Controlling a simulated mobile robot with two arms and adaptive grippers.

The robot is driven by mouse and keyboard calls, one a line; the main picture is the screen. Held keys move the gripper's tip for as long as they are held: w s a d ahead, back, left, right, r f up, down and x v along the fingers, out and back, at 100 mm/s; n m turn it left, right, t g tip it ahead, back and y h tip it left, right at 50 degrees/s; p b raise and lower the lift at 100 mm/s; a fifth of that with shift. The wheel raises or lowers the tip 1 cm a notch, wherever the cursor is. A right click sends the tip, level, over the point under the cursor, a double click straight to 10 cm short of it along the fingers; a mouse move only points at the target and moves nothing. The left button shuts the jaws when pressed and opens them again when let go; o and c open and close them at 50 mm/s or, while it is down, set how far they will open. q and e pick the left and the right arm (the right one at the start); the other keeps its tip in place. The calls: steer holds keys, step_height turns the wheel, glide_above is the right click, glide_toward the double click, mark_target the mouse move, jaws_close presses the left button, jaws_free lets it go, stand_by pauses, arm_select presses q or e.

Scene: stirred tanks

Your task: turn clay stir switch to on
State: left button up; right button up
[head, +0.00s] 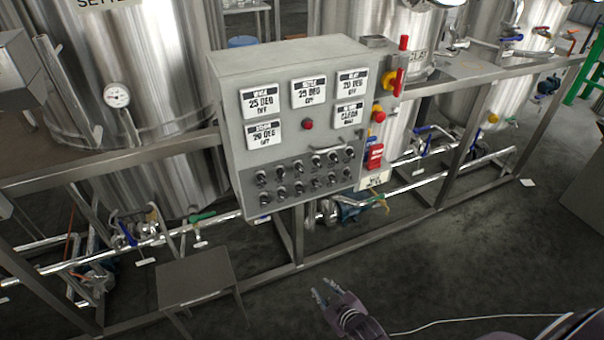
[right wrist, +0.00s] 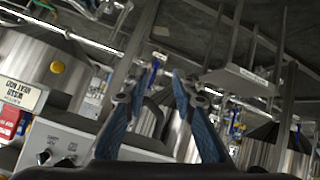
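A grey control panel (head: 222,110) stands in the middle of the head view. Two rows of small black switch knobs (head: 297,173) run along its lower front. Their labels are too small to read there, so I cannot tell which is the clay stir switch. My right gripper (head: 323,288) is below and in front of the panel, apart from it, with nothing in it. In the right wrist view its two blue fingers (right wrist: 157,88) are spread apart. That view also shows part of the panel with black knobs (right wrist: 45,157) at lower left. My left gripper is out of view.
The panel also has white displays (head: 262,101), a red button (head: 307,125), a handle and a red-yellow rotary switch (head: 391,79). Steel tanks (head: 135,60) and pipes are behind. A small metal step (head: 197,281) stands at lower left.

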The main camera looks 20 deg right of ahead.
steer(key=w+r+n+t, duration=0.15)
steer(key=w+r, duration=0.25)
steer(key=r, duration=0.4)
steer(key=w+r+m+t, duration=0.1)
steer(key=w+r+t, duration=0.3)
steer(key=r, duration=0.5)
steer(key=n+t, duration=0.2)
glide_toward(301, 170)
steer(key=w, duration=0.2)
steer(key=shift+m, duration=0.25)
steer(key=shift+w+a+r+p, duration=0.1)
steer(key=shift+w+p, duration=0.15)
steer(key=shift+w, duration=1.5)
steer(key=shift+w+r+p, duration=0.1)
steer(key=shift+w+p, duration=0.1)
steer(key=shift+w, duration=1.55)
steer(key=shift+c, duration=0.6)
jaws_close()
